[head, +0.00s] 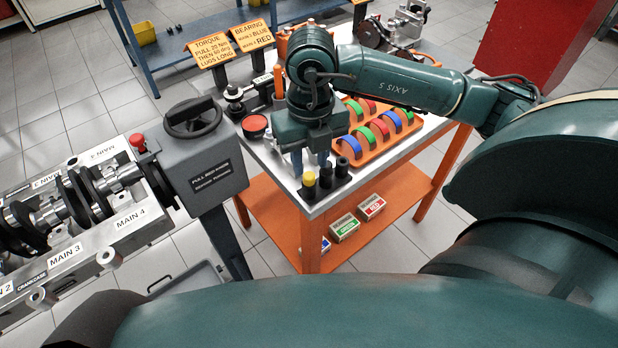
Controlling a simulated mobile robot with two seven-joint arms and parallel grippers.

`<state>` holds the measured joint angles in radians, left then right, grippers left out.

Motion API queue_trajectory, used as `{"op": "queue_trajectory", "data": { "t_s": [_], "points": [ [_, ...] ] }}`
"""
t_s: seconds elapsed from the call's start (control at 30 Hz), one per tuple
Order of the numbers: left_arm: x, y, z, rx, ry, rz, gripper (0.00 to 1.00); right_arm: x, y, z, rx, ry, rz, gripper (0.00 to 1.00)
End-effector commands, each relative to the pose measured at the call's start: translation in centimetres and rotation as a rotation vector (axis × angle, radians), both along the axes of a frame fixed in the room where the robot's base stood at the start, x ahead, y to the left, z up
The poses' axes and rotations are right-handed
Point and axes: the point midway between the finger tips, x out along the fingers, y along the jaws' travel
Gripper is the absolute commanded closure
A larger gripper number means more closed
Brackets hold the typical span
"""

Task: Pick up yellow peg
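The yellow peg (310,179) shows as a small yellow top on a dark cylinder, at the near corner of the grey-topped orange cart (372,178). Two plain dark cylinders (342,167) stand in a row to its right. My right gripper (311,160) points down just behind the yellow peg in the picture. Its two fingers are apart, with nothing seen between them. I cannot tell whether a finger touches the peg. My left gripper is not in view.
An orange tray (358,154) of coloured bearing shells lies right of my gripper. A red round dish (254,124) and sign stands (210,50) are to the left and behind. The grey stand with a handwheel (192,120) and the crankshaft block (130,225) are at left.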

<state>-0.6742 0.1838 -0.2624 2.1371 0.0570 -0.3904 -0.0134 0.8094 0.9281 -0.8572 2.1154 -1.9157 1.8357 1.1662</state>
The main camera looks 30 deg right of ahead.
Motion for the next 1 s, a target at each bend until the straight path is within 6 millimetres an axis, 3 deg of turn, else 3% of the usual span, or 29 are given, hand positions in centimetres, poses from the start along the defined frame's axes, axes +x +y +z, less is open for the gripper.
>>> {"op": "queue_trajectory", "data": {
  "t_s": [0.23, 0.53, 0.9, 1.0],
  "points": [
    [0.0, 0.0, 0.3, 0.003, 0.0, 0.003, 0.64, 0.2, 0.1, -3.4, 0.001, 0.005, 0.0, 0.68],
    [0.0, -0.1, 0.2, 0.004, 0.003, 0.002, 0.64, 0.2, 0.1, -3.8, 0.0, 0.002, 0.001, 0.69],
    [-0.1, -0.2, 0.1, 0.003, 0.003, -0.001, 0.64, 0.2, 0.1, -3.8, 0.0, 0.002, 0.001, 0.99],
    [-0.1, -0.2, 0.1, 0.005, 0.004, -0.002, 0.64, 0.2, 0.1, -3.8, 0.0, 0.002, 0.001, 1.0]
  ]
}}
